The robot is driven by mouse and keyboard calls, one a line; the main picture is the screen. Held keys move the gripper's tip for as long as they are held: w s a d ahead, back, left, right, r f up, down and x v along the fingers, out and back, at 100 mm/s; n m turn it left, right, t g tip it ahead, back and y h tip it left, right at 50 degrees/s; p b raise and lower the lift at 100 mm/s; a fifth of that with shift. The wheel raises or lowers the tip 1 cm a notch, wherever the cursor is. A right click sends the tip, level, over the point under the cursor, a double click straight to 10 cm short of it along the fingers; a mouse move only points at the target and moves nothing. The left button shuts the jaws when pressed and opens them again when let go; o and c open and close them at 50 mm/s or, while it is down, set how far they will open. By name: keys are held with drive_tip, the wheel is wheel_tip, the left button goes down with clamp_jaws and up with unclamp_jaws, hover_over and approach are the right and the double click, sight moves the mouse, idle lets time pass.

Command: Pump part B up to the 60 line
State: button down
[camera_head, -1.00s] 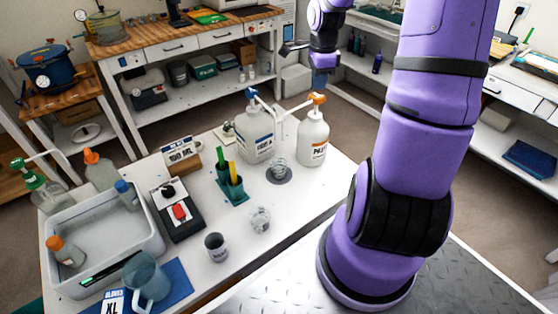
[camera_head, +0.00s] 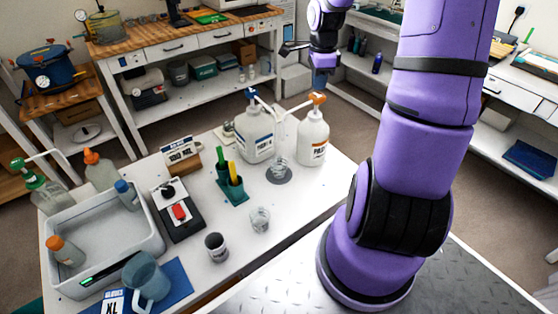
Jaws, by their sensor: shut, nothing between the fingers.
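Two white pump bottles stand at the back of the white table, one with a blue pump head (camera_head: 256,142) and one with an orange pump head (camera_head: 313,143). Their labels are too small to read surely. Their spouts reach toward a clear cup (camera_head: 279,166) on a grey round pad (camera_head: 279,177). The cup's lines and contents cannot be made out. My gripper (camera_head: 289,47) is shut and empty, above and beyond the bottles in the picture, apart from both pump heads.
Another clear cup (camera_head: 260,219) and a dark-banded cup (camera_head: 216,246) stand nearer the front.

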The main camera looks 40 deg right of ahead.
sight(317, 95)
drive_tip(key=shift+f, duration=0.15)
drive_tip(key=shift+f, duration=0.45)
drive_tip(key=shift+f, duration=0.1)
drive_tip(key=shift+f, duration=2)
drive_tip(key=shift+r, duration=2.3)
drive_tip(key=shift+f, duration=0.1)
drive_tip(key=shift+f, duration=2.15)
drive_tip(key=shift+r, duration=2.25)
